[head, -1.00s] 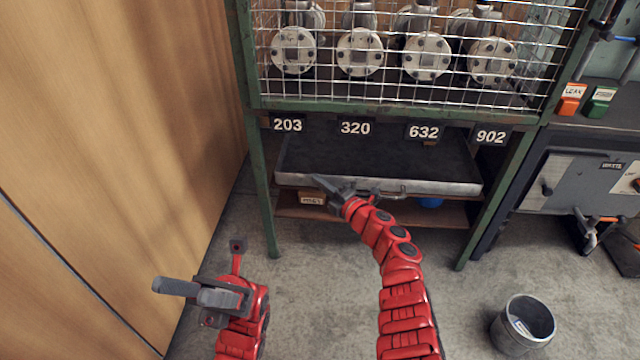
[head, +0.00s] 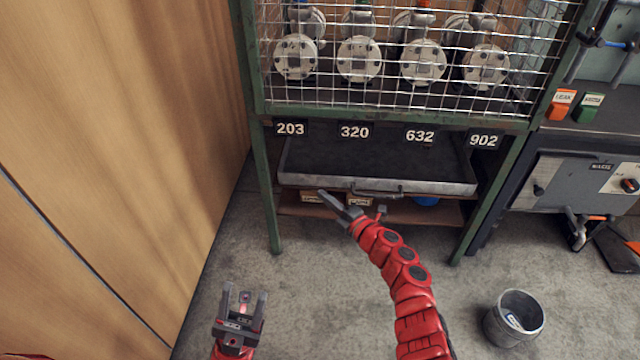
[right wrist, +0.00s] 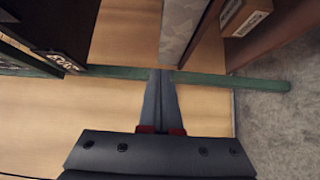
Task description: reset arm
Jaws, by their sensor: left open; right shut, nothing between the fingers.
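My left gripper (head: 242,302) is at the lower left of the head view, over the bare floor. Its two fingers point up and stand apart, with nothing between them. My right gripper (head: 331,200) is in front of the tray (head: 420,188) in the green rack, near its front edge and left of its handle. Its fingers are together and empty. In the right wrist view the closed fingers (right wrist: 161,85) point toward a green rack post (right wrist: 215,78), with wood panelling behind. I cannot tell whether the right fingers touch the tray.
Behind the wire mesh stand several flanged pipes (head: 359,60) above labels 203, 320, 632 and 902. A wooden wall (head: 110,130) is at the left. A metal bin (head: 513,318) stands on the floor at the right. The grey cabinet (head: 570,182) is further right.

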